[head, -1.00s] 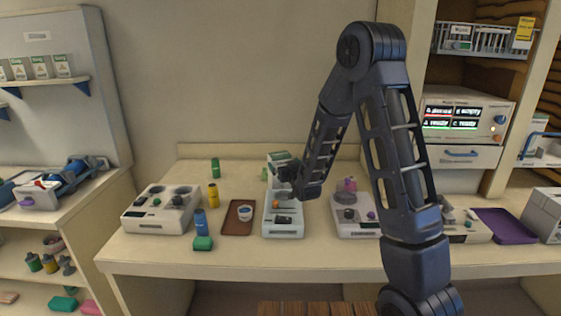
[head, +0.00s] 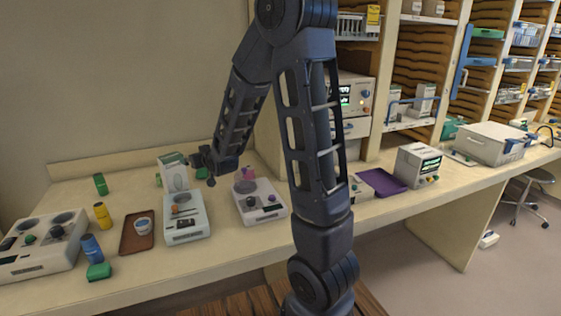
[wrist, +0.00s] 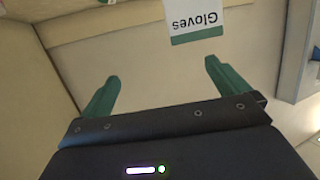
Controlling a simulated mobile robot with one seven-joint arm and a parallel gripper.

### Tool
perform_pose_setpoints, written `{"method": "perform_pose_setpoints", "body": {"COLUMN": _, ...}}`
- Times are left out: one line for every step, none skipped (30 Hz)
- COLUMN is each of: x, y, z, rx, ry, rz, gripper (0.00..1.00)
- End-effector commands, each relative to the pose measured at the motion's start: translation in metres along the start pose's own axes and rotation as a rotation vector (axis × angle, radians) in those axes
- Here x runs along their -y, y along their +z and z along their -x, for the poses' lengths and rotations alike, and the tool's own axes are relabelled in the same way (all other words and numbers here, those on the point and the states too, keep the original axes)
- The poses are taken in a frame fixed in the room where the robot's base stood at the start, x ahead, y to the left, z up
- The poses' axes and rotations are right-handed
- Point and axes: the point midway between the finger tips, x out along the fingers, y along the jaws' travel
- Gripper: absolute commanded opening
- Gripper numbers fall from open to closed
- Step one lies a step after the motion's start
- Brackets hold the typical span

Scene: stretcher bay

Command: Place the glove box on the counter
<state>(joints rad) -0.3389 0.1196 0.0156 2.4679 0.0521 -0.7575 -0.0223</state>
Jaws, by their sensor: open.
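A white box with a green top (head: 174,176) stands upright on the counter (head: 240,246), behind a pale instrument. The wrist view shows a white panel marked "Gloves" with a green band (wrist: 196,22), upside down at the top edge and cut off. It is beyond my fingertips and touches neither. My gripper (head: 203,168) is just right of the white box in the head view, above the counter. In the wrist view its green fingers (wrist: 162,72) are wide apart with nothing between them. A small white-and-green item (head: 489,240) lies on the floor at the right; I cannot read it.
Pale instruments (head: 260,201), a brown tray (head: 136,236), bottles and a green block (head: 98,271) crowd the counter's left part. A stool (head: 538,178) stands on the open floor.

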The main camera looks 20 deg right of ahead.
Motion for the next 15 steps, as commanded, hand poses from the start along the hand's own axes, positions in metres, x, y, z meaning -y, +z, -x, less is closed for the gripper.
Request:
{"method": "perform_pose_setpoints", "body": {"x": -0.009, "y": -0.008, "z": 0.01, "rx": 0.026, "ry": 0.012, "rz": -0.004, "gripper": 1.0}}
{"method": "perform_pose_setpoints", "body": {"x": -0.013, "y": -0.01, "z": 0.016, "rx": 0.047, "ry": 0.018, "rz": -0.007, "gripper": 1.0}}
{"method": "perform_pose_setpoints", "body": {"x": -0.02, "y": -0.013, "z": 0.024, "rx": 0.076, "ry": 0.027, "rz": -0.01, "gripper": 1.0}}
{"method": "perform_pose_setpoints", "body": {"x": -0.024, "y": -0.015, "z": 0.031, "rx": 0.098, "ry": 0.033, "rz": -0.012, "gripper": 1.0}}
{"method": "perform_pose_setpoints", "body": {"x": -0.028, "y": -0.017, "z": 0.037, "rx": 0.118, "ry": 0.039, "rz": -0.015, "gripper": 1.0}}
{"method": "perform_pose_setpoints", "body": {"x": -0.034, "y": -0.019, "z": 0.046, "rx": 0.147, "ry": 0.048, "rz": -0.019, "gripper": 1.0}}
{"method": "perform_pose_setpoints", "body": {"x": -0.038, "y": -0.021, "z": 0.054, "rx": 0.168, "ry": 0.054, "rz": -0.022, "gripper": 1.0}}
{"method": "perform_pose_setpoints", "body": {"x": -0.042, "y": -0.022, "z": 0.061, "rx": 0.191, "ry": 0.06, "rz": -0.025, "gripper": 1.0}}
{"method": "perform_pose_setpoints", "body": {"x": -0.047, "y": -0.024, "z": 0.071, "rx": 0.219, "ry": 0.068, "rz": -0.029, "gripper": 1.0}}
{"method": "perform_pose_setpoints", "body": {"x": -0.051, "y": -0.025, "z": 0.079, "rx": 0.24, "ry": 0.075, "rz": -0.032, "gripper": 1.0}}
{"method": "perform_pose_setpoints", "body": {"x": -0.055, "y": -0.025, "z": 0.087, "rx": 0.263, "ry": 0.081, "rz": -0.036, "gripper": 1.0}}
{"method": "perform_pose_setpoints", "body": {"x": -0.059, "y": -0.026, "z": 0.098, "rx": 0.291, "ry": 0.089, "rz": -0.04, "gripper": 1.0}}
{"method": "perform_pose_setpoints", "body": {"x": -0.063, "y": -0.027, "z": 0.107, "rx": 0.313, "ry": 0.095, "rz": -0.044, "gripper": 1.0}}
{"method": "perform_pose_setpoints", "body": {"x": -0.066, "y": -0.028, "z": 0.116, "rx": 0.334, "ry": 0.102, "rz": -0.049, "gripper": 1.0}}
{"method": "perform_pose_setpoints", "body": {"x": -0.07, "y": -0.028, "z": 0.128, "rx": 0.363, "ry": 0.109, "rz": -0.054, "gripper": 1.0}}
